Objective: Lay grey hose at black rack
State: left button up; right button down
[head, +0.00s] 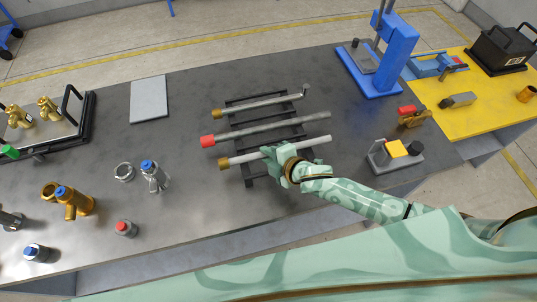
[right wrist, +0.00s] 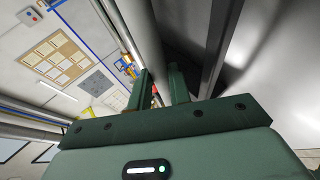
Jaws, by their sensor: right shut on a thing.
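A black rack (head: 247,172) stands on the dark table with three long tubes across its bars. The nearest is a light grey hose (head: 315,141) with a brass end at left. My right gripper (head: 272,153) is shut on this hose near its middle, covering part of it. The hose lies along the near side of the rack; whether it touches the bars is unclear. In the right wrist view, the two green fingers (right wrist: 162,88) show with a dark grey cylinder close by. My left gripper is out of view.
A darker grey tube with a red end (head: 270,128) and a brass-ended tube (head: 260,106) lie behind. A blue press (head: 385,70) stands back right. A grey block with a yellow top (head: 395,155) sits right of the arm. Fittings stand at left.

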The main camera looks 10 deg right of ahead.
jog(key=shift+f+b, duration=0.45)
jog(key=shift+f, duration=0.25)
